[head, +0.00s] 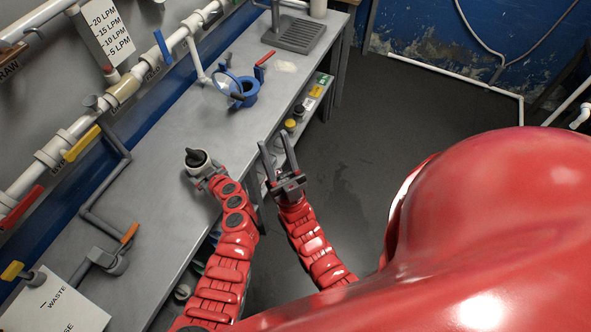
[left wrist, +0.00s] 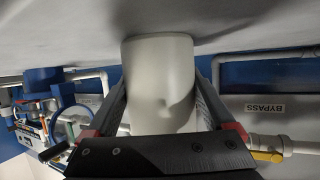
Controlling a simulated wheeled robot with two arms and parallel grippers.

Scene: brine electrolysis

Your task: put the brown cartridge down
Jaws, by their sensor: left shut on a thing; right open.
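My left gripper (head: 207,174) is shut on a pale, off-white cartridge (head: 198,167) with a dark cap on its top in the head view. The left wrist view shows the cartridge (left wrist: 160,80) as a plain off-white cylinder between the two fingers of the left gripper (left wrist: 160,100). No brown shows on it. The cartridge is over the grey bench (head: 150,195), near its front edge. In the wrist view its end is at the grey surface; I cannot tell whether it touches. My right gripper (head: 278,142) is open and empty, beyond the bench's front edge.
A blue holder (head: 246,95) with a round clear disc stands farther along the bench, before a grey ribbed tray (head: 293,35). Pipes with a yellow valve handle (head: 83,143) run along the wall side. A white waste sheet (head: 55,302) is at lower left. The bench around the cartridge is clear.

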